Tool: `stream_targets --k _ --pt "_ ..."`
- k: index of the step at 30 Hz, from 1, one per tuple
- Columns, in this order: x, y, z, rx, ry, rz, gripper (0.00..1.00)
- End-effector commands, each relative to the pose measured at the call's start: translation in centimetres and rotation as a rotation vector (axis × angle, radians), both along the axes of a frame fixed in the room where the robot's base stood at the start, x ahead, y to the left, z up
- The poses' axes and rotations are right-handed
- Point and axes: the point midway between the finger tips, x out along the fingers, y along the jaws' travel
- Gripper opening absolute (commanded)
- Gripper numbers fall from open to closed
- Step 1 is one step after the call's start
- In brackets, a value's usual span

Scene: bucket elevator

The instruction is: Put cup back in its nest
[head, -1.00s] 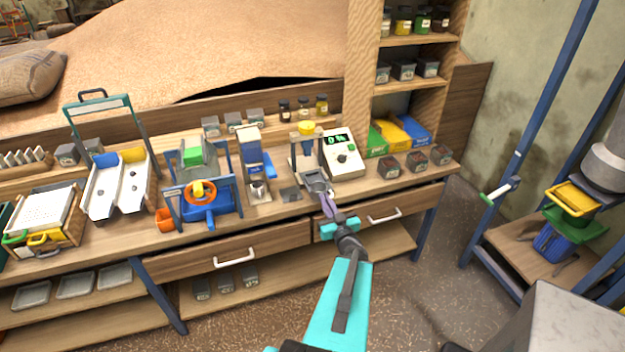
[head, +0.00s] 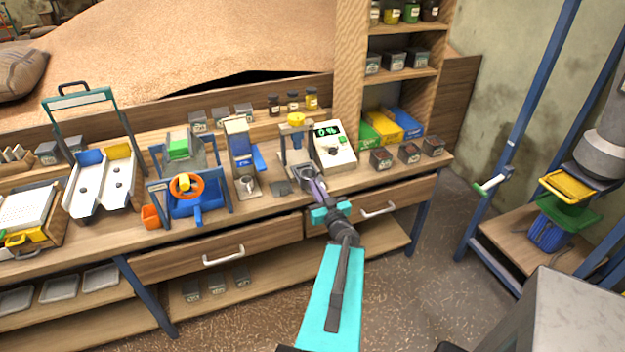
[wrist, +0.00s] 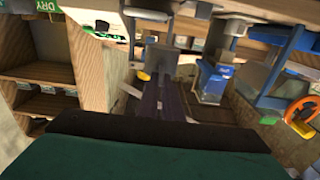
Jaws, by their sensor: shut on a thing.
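My gripper (head: 315,188) is at the front of the bench, just before the grey stand with a yellow knob (head: 296,145). Its purple fingers show in the wrist view (wrist: 163,98). They are shut on a small grey thing (head: 306,172) at the foot of this stand, which looks like a cup; its shape is mostly hidden.
A white meter with a green display (head: 333,150) stands close right of the grey stand. A blue device with an orange ring (head: 186,192) is at the left. Small dark boxes (head: 409,153) stand at the right. The bench's front edge and drawers (head: 220,250) lie below my gripper.

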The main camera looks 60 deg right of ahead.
Motion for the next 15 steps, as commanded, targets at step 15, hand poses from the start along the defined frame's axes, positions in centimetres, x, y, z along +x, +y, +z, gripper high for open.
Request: stream_targets --k 15 --pt "1.2 -1.6 -0.6 -0.003 0.0 0.002 0.0"
